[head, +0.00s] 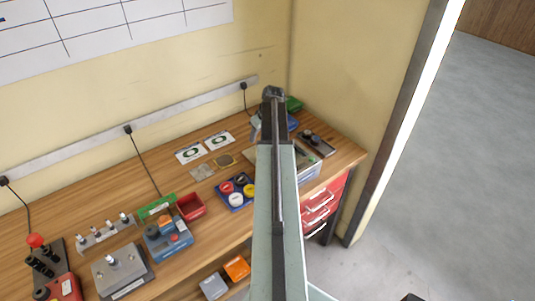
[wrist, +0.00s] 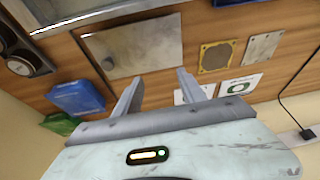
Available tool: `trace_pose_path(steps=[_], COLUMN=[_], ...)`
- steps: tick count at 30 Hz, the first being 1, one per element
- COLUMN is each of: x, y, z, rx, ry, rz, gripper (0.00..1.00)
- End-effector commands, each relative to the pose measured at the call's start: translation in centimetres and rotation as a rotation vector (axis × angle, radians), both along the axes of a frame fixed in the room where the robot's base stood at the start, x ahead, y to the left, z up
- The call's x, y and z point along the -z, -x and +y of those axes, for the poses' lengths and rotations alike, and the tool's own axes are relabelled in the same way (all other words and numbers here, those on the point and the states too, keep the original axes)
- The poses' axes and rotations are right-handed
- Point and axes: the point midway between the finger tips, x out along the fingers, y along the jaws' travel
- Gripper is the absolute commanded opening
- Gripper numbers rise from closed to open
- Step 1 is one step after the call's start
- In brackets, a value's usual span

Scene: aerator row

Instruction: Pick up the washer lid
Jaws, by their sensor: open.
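A flat, light metal plate with a small dark knob near one edge, which looks like the washer lid (wrist: 140,45), lies on the wooden bench in the wrist view. In the head view only a sliver of it may show beside my arm, which hides the rest. My gripper (wrist: 158,78) is open and empty, its two fingers apart and pointing toward the plate's near edge. The fingers appear apart from the plate; the exact height above it is unclear. A silver-rimmed tank (wrist: 75,22), perhaps the washer, stands beyond the plate and also shows right of my arm (head: 308,168).
A blue box (wrist: 75,97) and a green box (wrist: 62,123) lie left of my fingers. A yellow-framed plate (wrist: 216,56), a grey plate (wrist: 262,47) and white cards (wrist: 240,85) lie right. A blue tray of coloured caps (head: 235,198) and a red bin (head: 190,206) stand left of my arm.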

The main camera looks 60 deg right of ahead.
Motion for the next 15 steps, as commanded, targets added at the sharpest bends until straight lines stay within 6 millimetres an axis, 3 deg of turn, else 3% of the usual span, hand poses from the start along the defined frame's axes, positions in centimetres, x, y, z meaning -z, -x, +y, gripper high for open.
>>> trace_pose_path(steps=[1, 4, 10, 15], x=[0.3, 0.2, 0.3, 2.4], y=[2.1, 4.8, 6.0, 5.3], z=[-3.3, -6.6, -7.7, -8.0], rx=[0.024, 0.041, 0.046, 0.047], ry=[0.013, 0.034, 0.042, 0.042], rz=[-0.013, -0.029, -0.034, -0.034], gripper=[0.48, 0.48, 0.48, 0.48])
